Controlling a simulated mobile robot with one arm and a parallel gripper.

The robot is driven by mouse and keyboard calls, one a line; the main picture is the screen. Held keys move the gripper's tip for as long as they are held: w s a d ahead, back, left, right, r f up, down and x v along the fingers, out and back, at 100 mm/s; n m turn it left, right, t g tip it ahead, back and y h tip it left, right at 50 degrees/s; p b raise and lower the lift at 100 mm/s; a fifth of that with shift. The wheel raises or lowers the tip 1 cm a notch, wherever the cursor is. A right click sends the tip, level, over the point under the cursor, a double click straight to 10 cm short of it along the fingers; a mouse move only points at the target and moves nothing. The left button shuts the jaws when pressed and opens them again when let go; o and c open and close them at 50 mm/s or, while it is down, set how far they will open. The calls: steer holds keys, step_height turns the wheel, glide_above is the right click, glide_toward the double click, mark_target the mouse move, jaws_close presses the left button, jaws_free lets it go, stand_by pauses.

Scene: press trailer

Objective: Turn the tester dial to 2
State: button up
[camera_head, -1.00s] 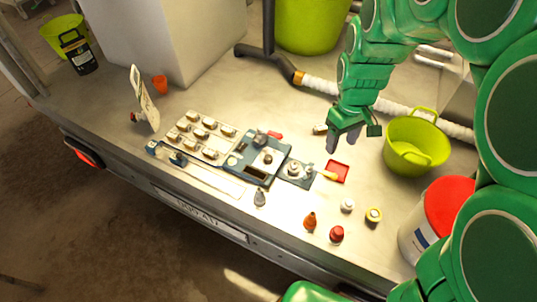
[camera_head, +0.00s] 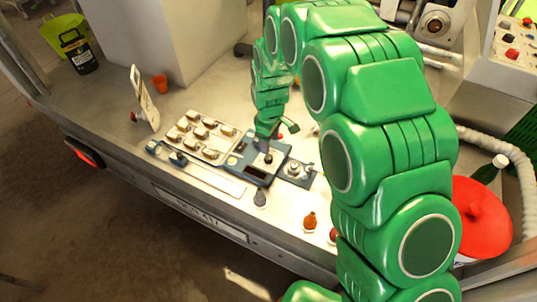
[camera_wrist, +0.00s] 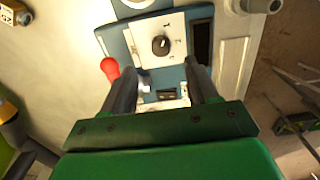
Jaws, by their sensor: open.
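The tester (camera_head: 240,162) is a blue-grey box on the trailer bed, right of a panel of several knobs. In the wrist view its dial (camera_wrist: 160,45) is a black round knob on a white plate (camera_wrist: 146,58) with small numerals to its right. Its exact pointer setting is too small to tell. My gripper (camera_wrist: 160,68) is open, with its two dark fingers apart and pointing towards the plate. The dial shows beyond and between the fingertips, with nothing visibly held. In the head view my gripper (camera_head: 265,140) is over the tester and partly hides it.
A red-ended part (camera_wrist: 110,68) is close beside the left finger. The knob panel (camera_head: 188,152) lies left of the tester. A grey plate with a round fitting (camera_head: 296,171) lies right. An orange piece (camera_head: 310,220) stands near the front edge. My arm hides much of the right side.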

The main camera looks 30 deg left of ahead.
mark_target(268, 157)
steer(key=shift+a+f, duration=0.2)
steer(key=shift+f, duration=3.85)
steer(key=c, duration=1)
steer(key=shift+c, duration=0.2)
